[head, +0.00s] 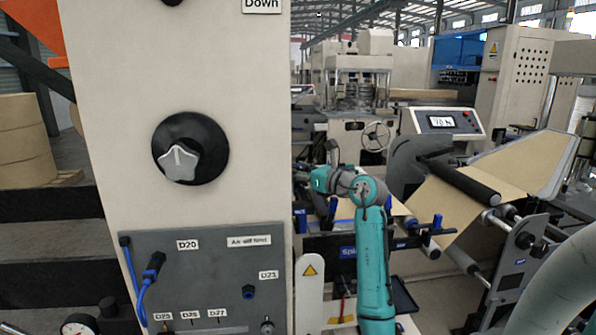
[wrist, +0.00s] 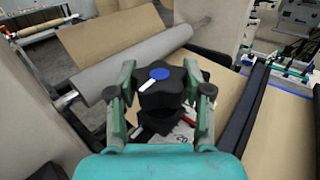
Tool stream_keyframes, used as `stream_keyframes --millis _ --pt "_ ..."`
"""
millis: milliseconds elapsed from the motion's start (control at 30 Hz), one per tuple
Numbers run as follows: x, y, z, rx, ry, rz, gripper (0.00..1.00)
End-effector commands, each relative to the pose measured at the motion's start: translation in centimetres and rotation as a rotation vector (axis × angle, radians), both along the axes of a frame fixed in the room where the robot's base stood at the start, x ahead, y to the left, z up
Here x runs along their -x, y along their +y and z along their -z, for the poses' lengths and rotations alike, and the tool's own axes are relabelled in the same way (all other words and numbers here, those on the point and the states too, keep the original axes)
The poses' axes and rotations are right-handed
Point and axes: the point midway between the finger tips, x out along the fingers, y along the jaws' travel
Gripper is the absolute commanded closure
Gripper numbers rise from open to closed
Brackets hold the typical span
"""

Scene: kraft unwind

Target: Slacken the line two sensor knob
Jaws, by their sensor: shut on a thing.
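In the wrist view, a black lobed knob (wrist: 172,97) has a blue cap and a white pointer mark directed to the lower left. My gripper (wrist: 160,78) has its two teal fingers on either side of the knob and is shut on it. A dark base and part of a white printed label show below the knob, mostly hidden by it and the gripper. In the head view, my teal arm reaches into the machine at centre right. Its end is too small and cluttered there to make out the knob.
A grey roller (wrist: 135,62) with brown paper lies just beyond the knob, and a dark rail (wrist: 246,110) runs at right. In the head view, a pale column with a grey star knob (head: 180,162) stands left. A display console (head: 440,121) reads about 70 N.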

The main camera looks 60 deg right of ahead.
Motion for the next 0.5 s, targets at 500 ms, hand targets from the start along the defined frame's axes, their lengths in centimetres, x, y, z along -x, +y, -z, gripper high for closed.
stream_keyframes --millis 500 --pt "0.0 0.08 0.05 -0.002 0.002 -0.336 0.85"
